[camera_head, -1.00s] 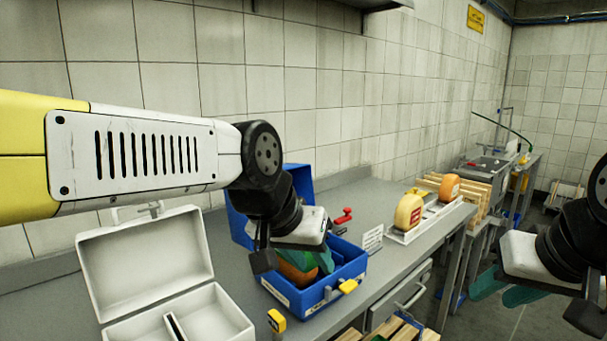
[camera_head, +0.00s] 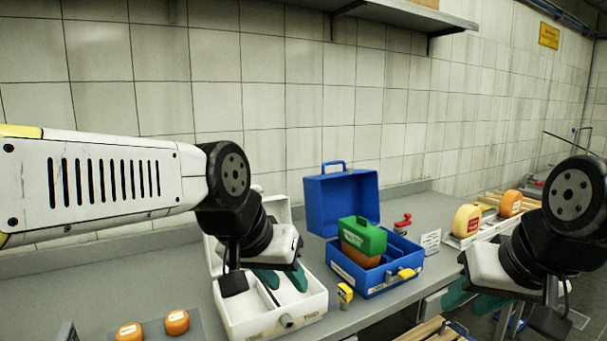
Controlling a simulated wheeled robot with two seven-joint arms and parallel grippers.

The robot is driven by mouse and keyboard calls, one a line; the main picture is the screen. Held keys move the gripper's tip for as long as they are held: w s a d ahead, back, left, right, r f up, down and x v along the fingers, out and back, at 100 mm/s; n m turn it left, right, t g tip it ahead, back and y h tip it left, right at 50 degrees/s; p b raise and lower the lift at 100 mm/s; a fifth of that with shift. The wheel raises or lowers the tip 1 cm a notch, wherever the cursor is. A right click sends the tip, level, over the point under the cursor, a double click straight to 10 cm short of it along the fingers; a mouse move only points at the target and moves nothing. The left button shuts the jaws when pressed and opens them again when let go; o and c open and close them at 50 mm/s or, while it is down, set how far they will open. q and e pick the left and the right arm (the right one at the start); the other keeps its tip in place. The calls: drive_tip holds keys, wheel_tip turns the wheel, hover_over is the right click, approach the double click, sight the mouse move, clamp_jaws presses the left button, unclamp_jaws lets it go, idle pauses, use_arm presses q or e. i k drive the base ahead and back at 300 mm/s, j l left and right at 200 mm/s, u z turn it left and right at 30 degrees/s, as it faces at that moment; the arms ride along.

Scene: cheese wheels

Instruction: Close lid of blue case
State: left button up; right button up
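The blue case (camera_head: 372,284) stands on the grey counter with its lid (camera_head: 342,203) raised upright at the back. A green-topped block (camera_head: 362,236) with an orange-brown lower part sits inside it, rising above the rim. My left gripper (camera_head: 268,282) hangs over the white case (camera_head: 272,318), left of the blue case. My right gripper (camera_head: 500,297) is at the right, in front of the counter edge and apart from the blue case. Both have teal fingers. The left fingers look spread with nothing between them; the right fingertips are partly hidden by the gripper body.
The white case is open, its lid partly behind my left arm. A yellow-and-black item (camera_head: 344,293) stands between the cases. Orange cheese wheels (camera_head: 177,321) lie at the front left. A red item (camera_head: 403,220), a small sign (camera_head: 431,241) and larger wheels (camera_head: 467,220) stand on the right.

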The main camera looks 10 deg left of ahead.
sight(329, 199)
drive_tip(key=i+l+u, duration=0.1)
drive_tip(key=u, duration=2.05)
drive_tip(key=k+l, duration=0.1)
drive_tip(key=l, duration=0.3)
drive_tip(key=l+u, duration=0.1)
drive_tip(key=l, duration=0.35)
drive_tip(key=k+l, duration=0.15)
drive_tip(key=l, duration=0.25)
drive_tip(key=k+l, duration=0.1)
drive_tip(key=l, duration=0.3)
drive_tip(key=k+l+u, duration=0.1)
drive_tip(key=l, duration=0.3)
drive_tip(key=k+l, duration=0.15)
drive_tip(key=l, duration=0.25)
drive_tip(key=k+l, duration=0.1)
drive_tip(key=l, duration=0.3)
drive_tip(key=k+l, duration=0.1)
drive_tip(key=l, duration=0.25)
drive_tip(key=k+l, duration=0.1)
drive_tip(key=l, duration=0.3)
drive_tip(key=k+l, duration=0.1)
drive_tip(key=l, duration=0.65)
drive_tip(key=k+l+u, duration=0.15)
drive_tip(key=u, duration=0.2)
drive_tip(key=k+u, duration=0.75)
drive_tip(key=i, duration=1.1)
